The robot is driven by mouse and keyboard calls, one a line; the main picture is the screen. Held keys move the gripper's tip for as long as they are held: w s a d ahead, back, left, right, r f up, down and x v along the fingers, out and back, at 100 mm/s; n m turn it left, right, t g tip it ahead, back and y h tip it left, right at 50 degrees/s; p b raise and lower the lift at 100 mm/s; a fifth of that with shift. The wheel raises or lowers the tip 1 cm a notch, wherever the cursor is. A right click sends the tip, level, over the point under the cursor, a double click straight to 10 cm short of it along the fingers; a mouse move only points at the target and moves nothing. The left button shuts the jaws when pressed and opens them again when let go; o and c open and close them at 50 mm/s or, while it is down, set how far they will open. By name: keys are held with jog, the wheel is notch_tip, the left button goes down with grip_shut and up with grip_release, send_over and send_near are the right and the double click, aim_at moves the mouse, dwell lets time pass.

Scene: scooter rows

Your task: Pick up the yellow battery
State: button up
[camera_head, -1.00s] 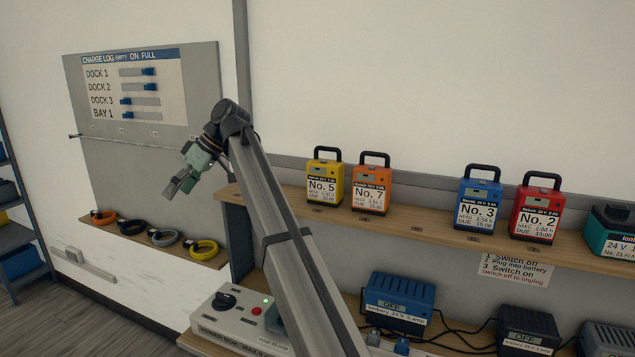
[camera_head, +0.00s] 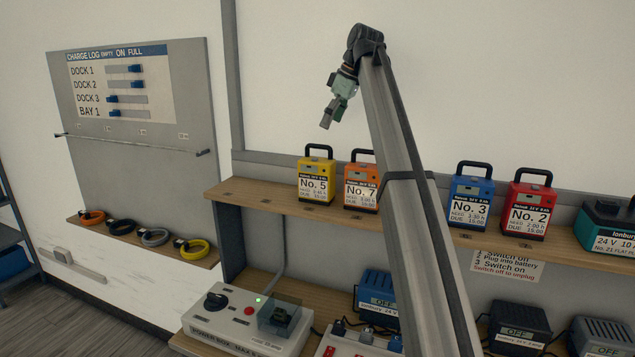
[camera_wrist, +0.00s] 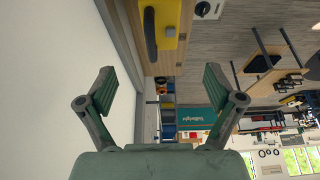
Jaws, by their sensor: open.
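The yellow battery (camera_head: 317,181), labelled No. 5 and with a black top handle, stands upright on the upper wooden shelf, at the left of the battery row. My gripper (camera_head: 328,115) is above it and slightly to its right, apart from it. In the wrist view my gripper (camera_wrist: 162,90) is open, with nothing between its fingers. The yellow battery (camera_wrist: 168,24) shows from above at the top edge of that view, partly cut off, its black handle facing the camera.
The orange battery No. 7 (camera_head: 360,186) stands close to the yellow one's right. A blue battery (camera_head: 470,196) and a red battery (camera_head: 529,209) stand farther right. The shelf (camera_head: 250,198) is bare left of the yellow battery. A white wall rises behind.

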aim_at(317, 159)
jog(key=p+x, duration=0.2)
jog(key=x, duration=0.5)
jog(key=shift+a+f, duration=0.1)
jog(key=shift+s+a+f+p, duration=0.1)
jog(key=shift+a+f+p, duration=0.05)
jog(key=shift+f+p, duration=0.45)
jog(key=p+x, duration=0.1)
jog(key=x, duration=0.3)
jog(key=shift+f, duration=0.15)
grip_shut()
